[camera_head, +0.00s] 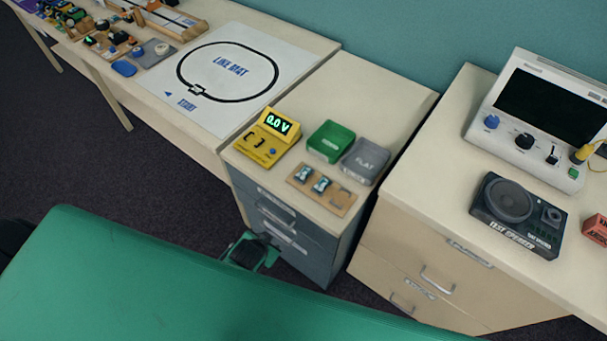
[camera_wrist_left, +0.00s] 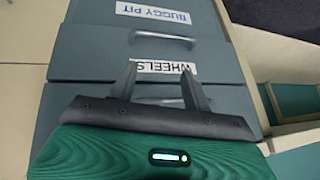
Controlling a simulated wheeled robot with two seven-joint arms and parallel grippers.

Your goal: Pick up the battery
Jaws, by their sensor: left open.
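Two small dark battery-like pieces with pale blue faces, a left one (camera_head: 303,173) and a right one (camera_head: 321,185), sit on a tan wooden holder (camera_head: 331,203) on top of the grey drawer cabinet. They are too small to tell exactly what they are. My left gripper (camera_head: 246,246) is low in front of the cabinet's drawers, below its top and apart from the pieces. In the left wrist view my left gripper (camera_wrist_left: 160,82) is open and empty, facing the drawer labelled WHEELS (camera_wrist_left: 215,100). My right gripper is not in view.
A yellow meter (camera_head: 265,137) reading 0.0 V, a green box (camera_head: 331,141) and a grey box marked FLAT (camera_head: 364,160) stand behind the holder. A test speaker (camera_head: 518,213) and a screened instrument (camera_head: 540,118) stand right. A drawer handle (camera_wrist_left: 160,38) protrudes near my gripper.

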